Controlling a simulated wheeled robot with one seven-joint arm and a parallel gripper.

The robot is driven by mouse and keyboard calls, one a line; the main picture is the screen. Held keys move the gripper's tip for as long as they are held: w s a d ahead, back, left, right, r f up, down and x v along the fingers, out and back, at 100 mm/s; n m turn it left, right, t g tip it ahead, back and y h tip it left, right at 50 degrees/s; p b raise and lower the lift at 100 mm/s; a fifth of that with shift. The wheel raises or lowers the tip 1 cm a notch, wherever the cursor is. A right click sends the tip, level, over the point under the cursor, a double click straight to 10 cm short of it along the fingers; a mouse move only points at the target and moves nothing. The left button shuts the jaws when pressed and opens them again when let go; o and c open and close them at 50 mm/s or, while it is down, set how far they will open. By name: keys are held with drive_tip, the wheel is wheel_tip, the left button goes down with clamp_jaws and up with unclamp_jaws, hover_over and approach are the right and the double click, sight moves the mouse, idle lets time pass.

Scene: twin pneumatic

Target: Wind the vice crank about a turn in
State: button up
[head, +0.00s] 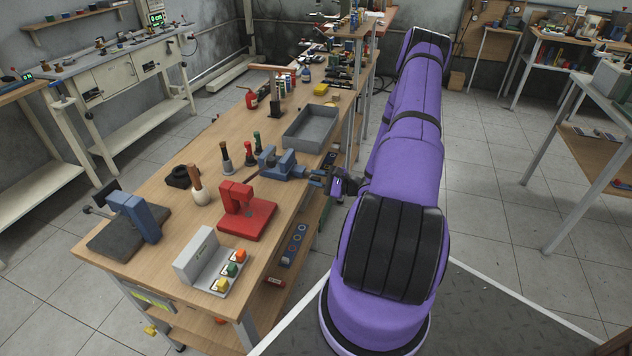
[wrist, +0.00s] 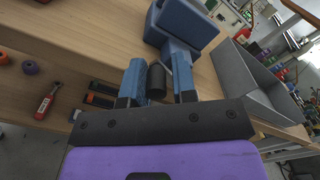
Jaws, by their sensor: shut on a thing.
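The blue vice (head: 280,164) is at the right edge of the wooden bench, and it also shows at the top of the wrist view (wrist: 182,28). My gripper (head: 334,184) is at the vice's right side, just off the bench edge. In the wrist view, my gripper's two blue fingers (wrist: 157,84) stand on either side of the dark cylindrical crank handle (wrist: 156,80). The gripper is shut on this handle. The crank's arm is mostly hidden behind the handle and fingers, so its exact angle is hard to tell.
A grey tray (head: 311,128) stands behind the vice. A lower shelf (head: 283,290) holds small items.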

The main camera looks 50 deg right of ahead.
drive_tip(key=m, duration=0.3)
drive_tip(key=shift+d+r, duration=0.35)
drive_tip(key=d+m, duration=0.1)
drive_tip(key=m, duration=0.2)
drive_tip(key=d+r+m, duration=0.1)
drive_tip(key=m, duration=0.2)
drive_tip(key=w+m, duration=0.1)
drive_tip(key=m, duration=0.2)
drive_tip(key=shift+w+d+r+m, duration=0.1)
drive_tip(key=shift+d+r+m, duration=0.1)
drive_tip(key=shift+d+m, duration=0.2)
drive_tip(key=m, duration=0.1)
drive_tip(key=d+m, duration=0.1)
drive_tip(key=m, duration=0.1)
drive_tip(key=shift+w+f, duration=0.1)
drive_tip(key=shift+w, duration=0.1)
drive_tip(key=m, duration=0.3)
drive_tip(key=w+d+f+m, duration=0.1)
drive_tip(key=m, duration=0.2)
drive_tip(key=d+f+m, duration=0.1)
drive_tip(key=m, duration=0.3)
drive_tip(key=shift+w+d, duration=0.15)
drive_tip(key=shift+d, duration=0.1)
